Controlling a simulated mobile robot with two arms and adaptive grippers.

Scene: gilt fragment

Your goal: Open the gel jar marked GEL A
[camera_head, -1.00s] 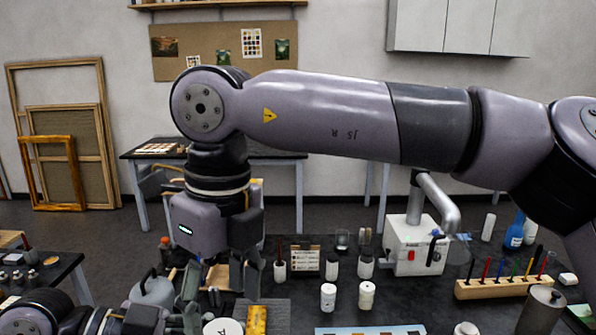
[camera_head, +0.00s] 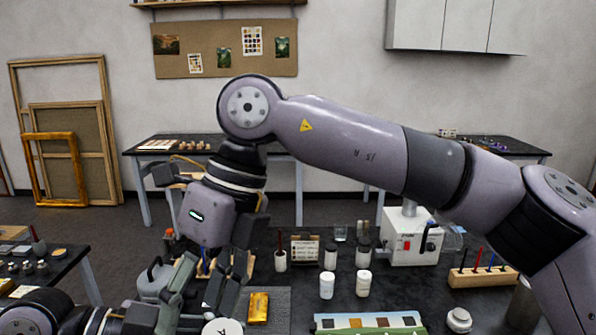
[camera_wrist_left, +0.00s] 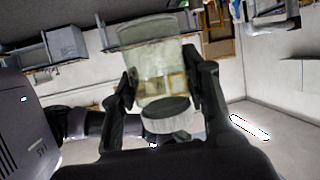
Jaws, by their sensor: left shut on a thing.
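My left gripper (camera_wrist_left: 160,85) is shut around a pale, translucent jar (camera_wrist_left: 155,72) in the left wrist view. That view is upside down, with a white and dark round part (camera_wrist_left: 168,115) at the jar's narrow end. I cannot tell whether this is a seated lid, and no GEL A mark is readable. In the head view the left arm lies at the lower left, its fingers partly hidden. My right gripper (camera_head: 230,285) is close above it, tilted, fingers pointing down. Whether it grips anything is unclear. A white lettered disc (camera_head: 222,327) shows at the bottom edge.
White bottles (camera_head: 327,285) and (camera_head: 364,283) stand on the dark bench. Behind are a white machine (camera_head: 408,243) and a wooden pen rack (camera_head: 483,279).

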